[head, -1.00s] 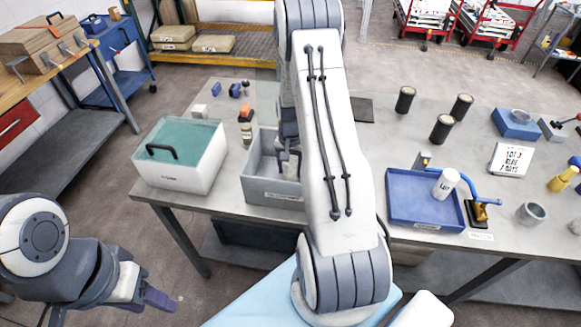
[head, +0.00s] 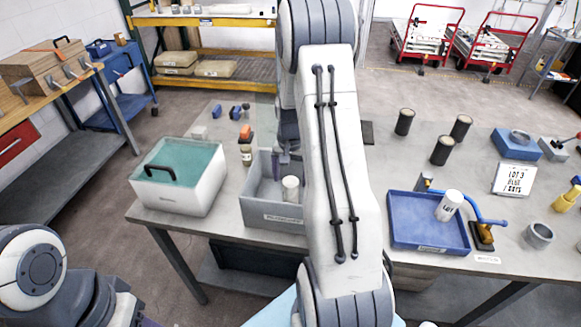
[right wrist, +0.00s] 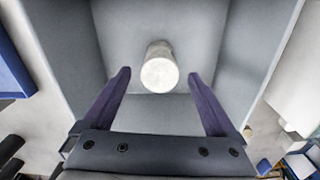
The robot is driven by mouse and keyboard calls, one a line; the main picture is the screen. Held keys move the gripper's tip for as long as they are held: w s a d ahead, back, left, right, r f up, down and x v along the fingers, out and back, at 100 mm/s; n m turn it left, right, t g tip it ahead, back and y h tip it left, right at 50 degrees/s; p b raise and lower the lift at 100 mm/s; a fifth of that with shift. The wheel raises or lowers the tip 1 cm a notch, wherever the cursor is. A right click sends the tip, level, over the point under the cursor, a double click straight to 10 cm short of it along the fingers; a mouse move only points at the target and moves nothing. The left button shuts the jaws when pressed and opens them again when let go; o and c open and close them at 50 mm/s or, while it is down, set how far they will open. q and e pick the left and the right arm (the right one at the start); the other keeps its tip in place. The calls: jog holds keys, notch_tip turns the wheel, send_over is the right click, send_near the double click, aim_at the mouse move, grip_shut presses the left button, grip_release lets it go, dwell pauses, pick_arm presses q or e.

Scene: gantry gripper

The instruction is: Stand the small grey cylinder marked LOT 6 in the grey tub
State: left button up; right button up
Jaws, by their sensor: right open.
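A small pale grey cylinder (head: 290,189) stands upright inside the grey tub (head: 272,215), touching no wall that I can see. Its marking cannot be read. In the right wrist view the cylinder (right wrist: 159,68) shows its round end, with the tub floor and walls (right wrist: 60,50) around it. My right gripper (right wrist: 159,76) is open and empty, its purple fingers apart on either side of the cylinder in the picture. In the head view the right gripper (head: 283,158) is over the tub, partly behind my arm. Only a sliver of my left gripper (head: 150,322) shows at the bottom edge.
A blue tray (head: 405,238) right of my arm holds a white cylinder marked LOT (head: 449,206). A white bin with a green lid (head: 190,165) stands left of the tub. Several dark cylinders (head: 442,150) stand behind the tray. A small bottle (head: 246,155) is close behind the tub.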

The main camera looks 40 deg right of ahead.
notch_tip(320, 180, up, 6)
jog(key=shift+r+b, duration=0.1)
jog(key=shift+b, duration=0.45)
jog(key=shift+a, duration=0.15)
jog(key=s+a+r+n, duration=0.2)
jog(key=a+r+n, duration=0.15)
jog(key=a, duration=0.85)
jog(key=s+a+r+n, duration=0.25)
jog(key=a+n, duration=0.25)
jog(key=a, duration=0.7)
jog(key=s+a+n, duration=0.5)
jog(key=s, duration=0.3)
jog(key=s+a+n+y, duration=0.1)
jog(key=s+a+n, duration=0.3)
jog(key=s, duration=0.5)
jog(key=shift+s+a+r+n, duration=0.25)
jog(key=shift+a+r+n, duration=0.1)
jog(key=shift+a, duration=0.4)
jog(key=shift+f, duration=0.1)
